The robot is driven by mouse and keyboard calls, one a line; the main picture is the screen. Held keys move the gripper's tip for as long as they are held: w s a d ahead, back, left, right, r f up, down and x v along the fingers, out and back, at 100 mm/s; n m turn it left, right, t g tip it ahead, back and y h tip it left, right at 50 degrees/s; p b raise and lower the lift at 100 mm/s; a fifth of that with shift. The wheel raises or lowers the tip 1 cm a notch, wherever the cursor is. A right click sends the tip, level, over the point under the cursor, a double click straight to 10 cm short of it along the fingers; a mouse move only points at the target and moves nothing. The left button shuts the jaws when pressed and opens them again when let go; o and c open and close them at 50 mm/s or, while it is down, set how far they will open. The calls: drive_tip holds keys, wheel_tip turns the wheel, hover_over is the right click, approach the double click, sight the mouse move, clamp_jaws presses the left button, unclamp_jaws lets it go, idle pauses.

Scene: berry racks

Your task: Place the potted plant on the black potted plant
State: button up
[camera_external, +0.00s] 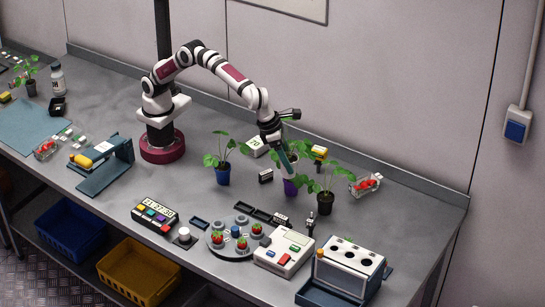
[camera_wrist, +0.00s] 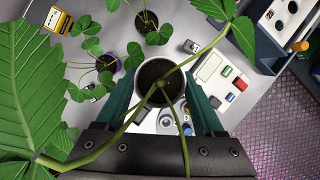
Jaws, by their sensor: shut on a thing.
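My gripper (camera_external: 284,160) has its teal fingers on either side of a pale-rimmed pot with dark soil, the potted plant (camera_wrist: 160,82), in the wrist view (camera_wrist: 160,100). The plant's stems and large leaves reach across that view toward the camera. The black potted plant (camera_external: 325,208) stands upright on the bench, right of my gripper; it also shows at the top of the wrist view (camera_wrist: 147,22). A purple potted plant (camera_external: 290,187) stands just below my gripper in the external view and also shows in the wrist view (camera_wrist: 107,64). Leaves partly hide the held pot in the external view.
A blue potted plant (camera_external: 222,176) stands left of my gripper. A punnet of red berries (camera_external: 366,185) lies to the right. In front are a round tray (camera_external: 227,250) with strawberries, a white button console (camera_external: 284,252) and a white-topped machine (camera_external: 349,265).

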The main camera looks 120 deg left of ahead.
sight(294, 161)
drive_tip(key=w+m, duration=0.1)
drive_tip(key=w+m+h, duration=0.1)
drive_tip(key=m, duration=0.1)
drive_tip(key=shift+w+d+f, duration=0.15)
drive_tip(key=shift+d, duration=0.25)
drive_tip(key=shift+w+a+f+m, duration=0.15)
drive_tip(key=shift+w+m, duration=0.15)
drive_tip(key=shift+w+a+f, duration=0.85)
drive_tip(key=shift+a+f, duration=0.8)
drive_tip(key=shift+f, duration=0.15)
drive_tip(key=shift+w+a+f, duration=0.85)
drive_tip(key=shift+a+f, duration=0.8)
drive_tip(key=shift+f, duration=0.1)
drive_tip(key=shift+w+a+f, duration=0.85)
drive_tip(key=shift+a+f, duration=0.8)
drive_tip(key=shift+f, duration=0.15)
drive_tip(key=shift+f, duration=0.1)
